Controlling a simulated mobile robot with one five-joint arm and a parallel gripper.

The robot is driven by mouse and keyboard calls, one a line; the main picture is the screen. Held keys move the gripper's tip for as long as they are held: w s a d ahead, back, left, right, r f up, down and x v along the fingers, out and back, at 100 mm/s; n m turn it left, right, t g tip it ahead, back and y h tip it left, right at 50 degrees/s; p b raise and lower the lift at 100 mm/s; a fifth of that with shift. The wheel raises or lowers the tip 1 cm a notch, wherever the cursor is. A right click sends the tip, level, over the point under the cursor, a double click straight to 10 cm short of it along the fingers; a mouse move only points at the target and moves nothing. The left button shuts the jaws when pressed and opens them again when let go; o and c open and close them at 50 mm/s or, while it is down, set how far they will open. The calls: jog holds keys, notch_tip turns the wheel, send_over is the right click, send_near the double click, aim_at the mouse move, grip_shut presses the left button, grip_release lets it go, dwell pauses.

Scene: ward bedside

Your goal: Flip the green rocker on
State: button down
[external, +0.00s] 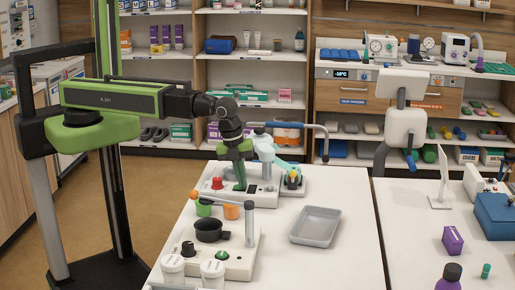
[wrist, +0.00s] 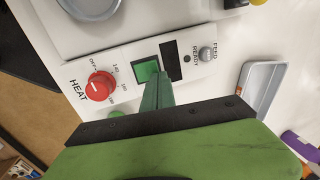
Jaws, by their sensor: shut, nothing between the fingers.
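The green rocker (wrist: 146,70) sits in a dark square frame on a white control panel (wrist: 128,62), beside the red knob marked HEAT. My gripper (wrist: 160,78) is shut and empty, its narrow green fingers pointing at the panel. In the wrist view the fingertips overlap the rocker's lower right edge; I cannot tell whether they touch it. In the external view my gripper (external: 240,187) points down at the white device (external: 264,199) on the table, and the rocker is hidden or too small to make out. Which way the rocker is tilted is unclear.
The red knob (wrist: 98,87) is left of the rocker; a dark display (wrist: 171,60) and grey button (wrist: 207,54) are right of it.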

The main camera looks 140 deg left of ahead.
jog(key=shift+w+a+f, duration=0.2)
jog(key=shift+w+f, duration=0.05)
jog(key=shift+s+d+g+h, duration=0.15)
jog(key=shift+s+g+h, duration=0.05)
jog(key=shift+g+h, duration=0.1)
jog(key=shift+s, duration=0.1)
jog(key=shift+s+d+r, duration=0.2)
jog(key=shift+s+d, duration=0.3)
jog(key=shift+d, duration=0.1)
jog(key=shift+r, duration=0.1)
